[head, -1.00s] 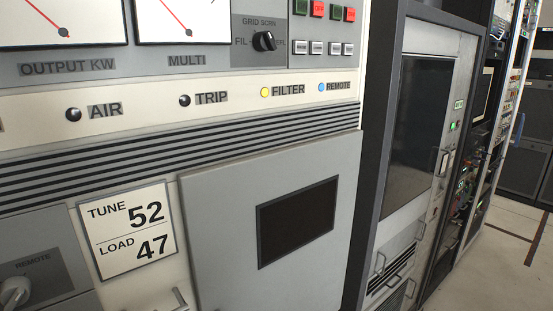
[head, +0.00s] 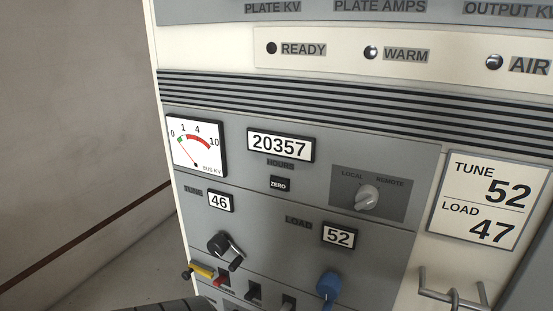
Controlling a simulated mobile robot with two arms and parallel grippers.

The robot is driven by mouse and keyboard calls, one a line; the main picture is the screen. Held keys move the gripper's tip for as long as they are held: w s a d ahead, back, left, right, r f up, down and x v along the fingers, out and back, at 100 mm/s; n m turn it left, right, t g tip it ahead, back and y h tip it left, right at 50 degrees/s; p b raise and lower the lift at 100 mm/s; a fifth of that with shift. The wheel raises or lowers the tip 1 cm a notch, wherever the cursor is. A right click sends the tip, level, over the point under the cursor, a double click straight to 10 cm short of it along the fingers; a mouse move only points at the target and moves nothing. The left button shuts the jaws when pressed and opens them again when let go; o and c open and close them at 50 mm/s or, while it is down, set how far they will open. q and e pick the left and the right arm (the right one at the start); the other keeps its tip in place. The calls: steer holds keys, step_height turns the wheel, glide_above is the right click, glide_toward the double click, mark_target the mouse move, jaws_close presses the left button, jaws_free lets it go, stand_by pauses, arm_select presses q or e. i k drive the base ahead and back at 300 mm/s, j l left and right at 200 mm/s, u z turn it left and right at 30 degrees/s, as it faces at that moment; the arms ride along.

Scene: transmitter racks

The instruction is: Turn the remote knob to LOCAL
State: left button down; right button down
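The remote knob (head: 367,198) is a light grey rotary knob on a dark grey plate (head: 397,209) in the middle right of the head view. The plate has the label LOCAL at its upper left and REMOTE at its upper right. The knob's raised grip leans to the upper right, seemingly toward REMOTE; its exact pointing is hard to tell at this size. Nothing touches the knob. Neither of my grippers shows in the head view.
Below are a black crank (head: 222,245), a blue knob (head: 328,287), several small switches and a yellow part (head: 202,270). A metal handle (head: 452,296) sticks out at the lower right. A plain wall (head: 70,110) stands left of the cabinet. A dark ribbed shape shows at the bottom edge.

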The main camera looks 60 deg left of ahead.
mark_target(368, 196)
steer(key=u, duration=1.85)
